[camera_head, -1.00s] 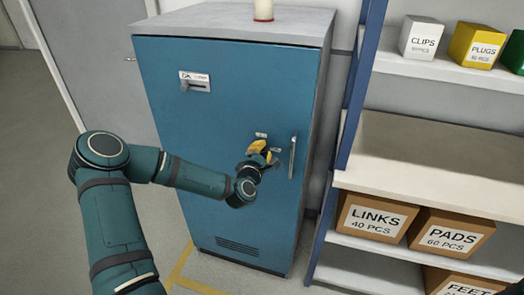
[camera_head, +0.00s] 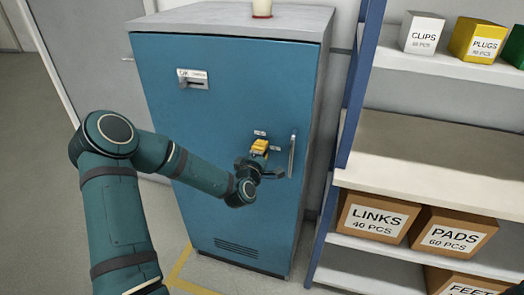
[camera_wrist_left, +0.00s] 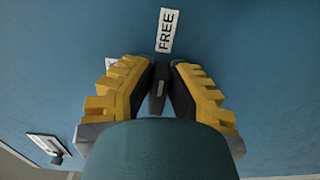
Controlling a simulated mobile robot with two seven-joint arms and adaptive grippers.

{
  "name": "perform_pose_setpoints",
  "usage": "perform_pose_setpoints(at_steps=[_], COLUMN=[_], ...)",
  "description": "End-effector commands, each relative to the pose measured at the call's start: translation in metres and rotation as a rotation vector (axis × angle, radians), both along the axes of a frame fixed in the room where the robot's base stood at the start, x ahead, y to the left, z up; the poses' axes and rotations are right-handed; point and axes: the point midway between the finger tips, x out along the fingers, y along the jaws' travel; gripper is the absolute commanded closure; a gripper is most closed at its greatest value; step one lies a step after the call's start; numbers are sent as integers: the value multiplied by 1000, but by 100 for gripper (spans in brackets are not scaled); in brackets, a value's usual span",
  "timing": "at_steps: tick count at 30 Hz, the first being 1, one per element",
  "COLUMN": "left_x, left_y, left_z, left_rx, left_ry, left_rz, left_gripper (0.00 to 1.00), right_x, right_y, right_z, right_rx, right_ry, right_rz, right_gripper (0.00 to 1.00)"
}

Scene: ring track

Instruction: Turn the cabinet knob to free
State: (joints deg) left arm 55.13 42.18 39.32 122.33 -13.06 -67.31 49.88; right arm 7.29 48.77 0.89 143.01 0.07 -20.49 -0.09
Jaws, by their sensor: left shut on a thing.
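The blue cabinet (camera_head: 225,200) stands in the middle of the head view, its door facing me. My left gripper (camera_head: 259,149) is at the right part of the door, left of the vertical handle (camera_head: 293,155). In the left wrist view, my left gripper's yellow fingers (camera_wrist_left: 160,75) are closed on the dark knob (camera_wrist_left: 157,92), whose bar is seen between them. The bar lies roughly in line with the FREE label (camera_wrist_left: 166,30) above it. A second label (camera_wrist_left: 109,63) is mostly hidden by the left finger. My right gripper is not in view.
A slotted plate with a small lever (camera_head: 190,80) is on the door's upper left. A white cylinder with a red base (camera_head: 262,8) stands on the cabinet. A shelf rack (camera_head: 420,172) with boxes stands close on the right. Floor on the left is clear.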

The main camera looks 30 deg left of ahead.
Motion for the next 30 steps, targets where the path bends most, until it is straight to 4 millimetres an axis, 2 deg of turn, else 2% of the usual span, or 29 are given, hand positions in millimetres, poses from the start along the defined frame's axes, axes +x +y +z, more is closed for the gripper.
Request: perform_pose_setpoints(at_steps=[7,8,10,22,26,30], left_x=[1,1,1,-4,-20,-47], left_y=[1,1,1,0,-4,-11], left_z=[2,2,2,0,0,0], left_rx=[3,3,2,0,1,1], left_ry=[-5,-5,-5,-1,1,0], left_rz=[3,3,2,1,0,0], left_gripper=[100,80,55,54,54,54], right_x=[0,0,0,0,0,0], right_y=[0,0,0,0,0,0], right_z=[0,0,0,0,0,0], right_rx=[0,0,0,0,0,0], right_ry=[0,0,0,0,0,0], right_rz=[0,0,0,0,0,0], right_gripper=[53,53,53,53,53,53])
